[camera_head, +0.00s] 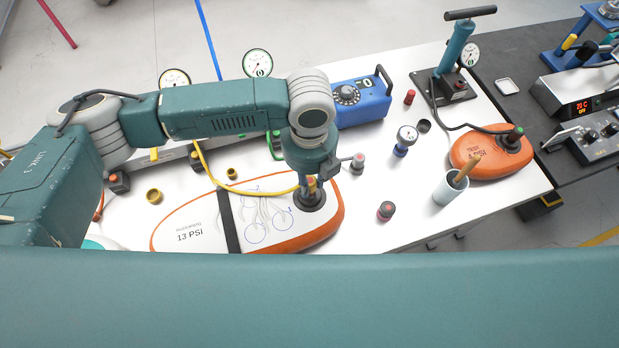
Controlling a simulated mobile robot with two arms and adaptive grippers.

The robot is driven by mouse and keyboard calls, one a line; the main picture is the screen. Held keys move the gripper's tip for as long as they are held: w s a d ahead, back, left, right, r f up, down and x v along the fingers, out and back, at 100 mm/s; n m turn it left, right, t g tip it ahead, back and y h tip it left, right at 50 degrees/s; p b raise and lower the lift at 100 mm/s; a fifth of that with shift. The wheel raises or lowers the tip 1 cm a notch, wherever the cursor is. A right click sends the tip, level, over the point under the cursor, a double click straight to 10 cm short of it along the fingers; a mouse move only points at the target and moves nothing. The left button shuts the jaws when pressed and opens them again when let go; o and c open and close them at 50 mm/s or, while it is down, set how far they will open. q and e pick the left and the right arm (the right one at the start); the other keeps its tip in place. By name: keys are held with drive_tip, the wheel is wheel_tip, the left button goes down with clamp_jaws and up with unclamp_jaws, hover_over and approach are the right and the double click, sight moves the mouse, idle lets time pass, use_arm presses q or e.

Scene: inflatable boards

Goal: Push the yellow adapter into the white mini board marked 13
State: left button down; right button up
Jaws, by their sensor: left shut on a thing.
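The white mini board (188,224) with an orange rim lies flat on the white table and reads "13 PSI". A dark strap (228,225) crosses it. Its round black valve (309,200) sits near the right end. My left gripper (311,182) comes down from above, directly over this valve, and is shut on the yellow adapter (311,185), of which only a little shows. A yellow hose (215,178) runs to it from the left. I cannot tell how deep the adapter sits in the valve. My right gripper is not in view.
A blue box with a dial (358,101), a small blue gauge (405,141), a white cup (451,188) and an orange test board (479,153) stand to the right. A hand pump (454,66) stands behind. Small caps (386,210) lie around. Table is clear between them.

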sight(310, 181)
use_arm(q)
drive_tip(key=shift+f+b, duration=0.6)
drive_tip(key=shift+f, duration=0.6)
drive_tip(key=c, duration=1.4)
unclamp_jaws()
drive_tip(key=shift+o, duration=0.2)
wheel_tip(310, 181, up, 12)
drive_tip(key=shift+s+f, duration=0.1)
